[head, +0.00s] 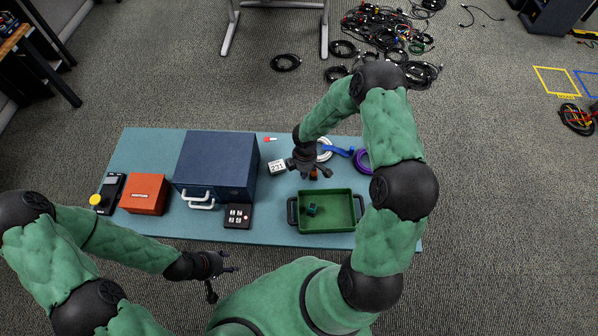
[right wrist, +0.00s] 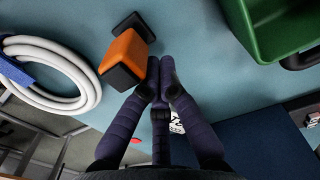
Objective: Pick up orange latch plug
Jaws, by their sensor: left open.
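The orange latch plug (right wrist: 125,52), an orange block with black ends, lies on the blue-green table. A small orange part of it shows under my right gripper (head: 315,172) in the head view; the rest is hidden there. In the right wrist view the fingers of my right gripper (right wrist: 160,68) reach close beside the plug, on its right. I cannot tell whether they touch it or how far apart the fingers are. My left gripper (head: 222,268) is open and empty, in front of the table's near edge.
A green tray (head: 357,222) holding a small dark teal part stands right of centre. A white cable coil (right wrist: 88,72) with a blue strap lies beside the plug. A purple coil (head: 362,161), a label block reading 231 (head: 277,167) and a dark blue case (head: 222,160) are also near.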

